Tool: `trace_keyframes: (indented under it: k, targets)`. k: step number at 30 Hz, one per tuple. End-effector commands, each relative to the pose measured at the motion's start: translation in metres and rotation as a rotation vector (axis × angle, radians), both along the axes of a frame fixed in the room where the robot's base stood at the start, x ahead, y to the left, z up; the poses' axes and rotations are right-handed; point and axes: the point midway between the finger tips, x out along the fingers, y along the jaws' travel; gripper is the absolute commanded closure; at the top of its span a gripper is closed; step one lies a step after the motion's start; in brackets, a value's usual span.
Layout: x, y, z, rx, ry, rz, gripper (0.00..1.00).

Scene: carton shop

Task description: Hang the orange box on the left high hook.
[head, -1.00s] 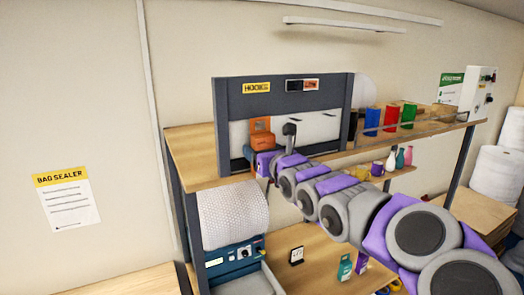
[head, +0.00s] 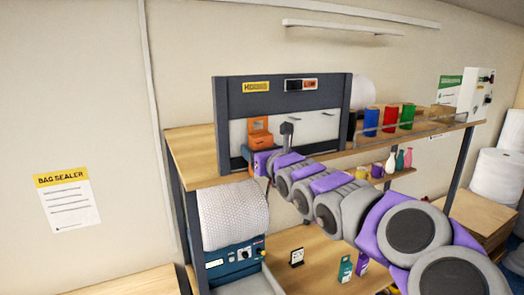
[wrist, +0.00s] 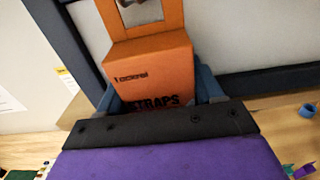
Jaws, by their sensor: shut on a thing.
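The orange box (head: 260,136) is upright in front of the white panel (head: 310,128) of a dark-framed hook stand (head: 234,110). It has an orange hanging tab with a cut-out window at its top, and dark lettering ending in "STRAPS" in the wrist view (wrist: 150,62). My gripper (wrist: 157,92) is shut on the box, its blue-grey fingers at both sides of the lower part. In the head view my gripper (head: 260,147) is partly hidden by the arm. The left high hook cannot be made out. I cannot tell whether the tab touches a hook.
The stand is on a wooden shelf (head: 193,150), bare at its left end. A bubble-wrap roll (head: 232,212) is below the shelf. Small bottles (head: 399,160) stand on a lower ledge.

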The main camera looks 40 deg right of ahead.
Motion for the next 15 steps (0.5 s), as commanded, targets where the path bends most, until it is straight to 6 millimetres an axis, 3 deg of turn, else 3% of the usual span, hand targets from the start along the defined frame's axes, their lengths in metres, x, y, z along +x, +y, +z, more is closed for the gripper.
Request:
trace_keyframes:
  k: [10, 15]
  targets:
    - [0.0031, 0.0035, -0.0038, 0.001, 0.008, 0.005, 0.04]
    - [0.0040, 0.0070, -0.0034, -0.002, 0.008, 0.006, 0.04]
